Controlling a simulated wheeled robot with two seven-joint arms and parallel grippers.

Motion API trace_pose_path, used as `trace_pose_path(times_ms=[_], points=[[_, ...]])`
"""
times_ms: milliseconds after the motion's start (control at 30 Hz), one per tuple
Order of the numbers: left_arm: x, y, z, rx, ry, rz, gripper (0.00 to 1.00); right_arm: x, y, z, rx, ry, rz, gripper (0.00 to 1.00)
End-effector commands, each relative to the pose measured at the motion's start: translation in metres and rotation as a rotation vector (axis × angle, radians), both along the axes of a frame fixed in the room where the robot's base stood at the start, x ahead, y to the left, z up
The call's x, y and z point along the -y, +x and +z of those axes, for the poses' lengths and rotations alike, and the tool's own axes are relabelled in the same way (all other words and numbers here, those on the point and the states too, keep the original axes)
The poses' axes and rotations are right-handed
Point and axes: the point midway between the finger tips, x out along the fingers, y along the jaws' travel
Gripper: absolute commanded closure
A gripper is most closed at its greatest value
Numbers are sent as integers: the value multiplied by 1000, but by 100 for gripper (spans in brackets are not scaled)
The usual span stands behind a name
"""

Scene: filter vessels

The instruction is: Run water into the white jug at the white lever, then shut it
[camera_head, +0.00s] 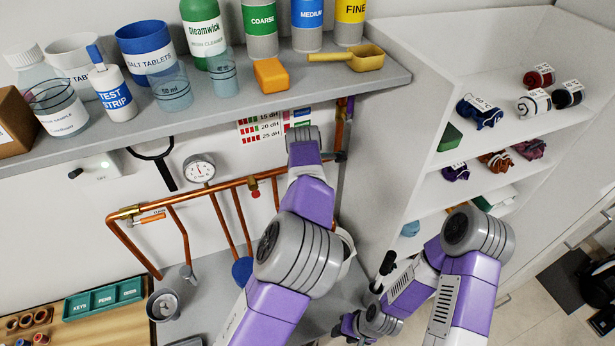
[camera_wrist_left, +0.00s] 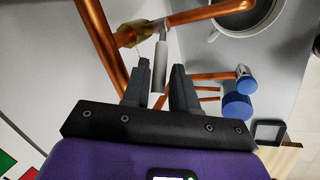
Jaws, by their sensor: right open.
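The white lever (camera_wrist_left: 160,66) hangs from a brass valve (camera_wrist_left: 131,38) on the copper pipe in the left wrist view. My left gripper (camera_wrist_left: 161,70) is open, with its black fingers on either side of the lever; a gap shows at the right finger, and contact at the left finger is unclear. The white jug (camera_wrist_left: 211,34) is at the top of that view, below the pipe's end; its water level cannot be told. In the head view my left arm mostly hides the jug (camera_head: 347,252) and hides my left gripper. My right gripper (camera_head: 383,274) is open and apart from the jug.
Other copper branches carry a red-handled valve (camera_head: 254,188) and an orange-handled valve (camera_head: 151,218), with a gauge (camera_head: 199,168) above. A metal cup (camera_head: 163,305) stands at lower left. A loaded shelf (camera_head: 330,80) overhangs the pipes. A white cabinet (camera_head: 400,120) bounds the right.

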Motion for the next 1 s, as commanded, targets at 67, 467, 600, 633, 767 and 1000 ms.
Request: trace_pose_path(times_ms=[67,467,600,633,767,1000], points=[[0,4,-9,0,0,1,73,0,1,1,1,0,0,58],[1,8,-20,2,-3,1,73,0,0,1,1,0,0,58],[1,8,-19,3,-3,1,89,0,0,1,1,0,0,58],[1,8,-19,4,-3,1,94,0,0,1,1,0,0,58],[1,9,-18,5,-3,1,100,0,0,2,1,0,0,58],[0,9,-18,11,-10,3,100,0,0,0,1,0,0,58]])
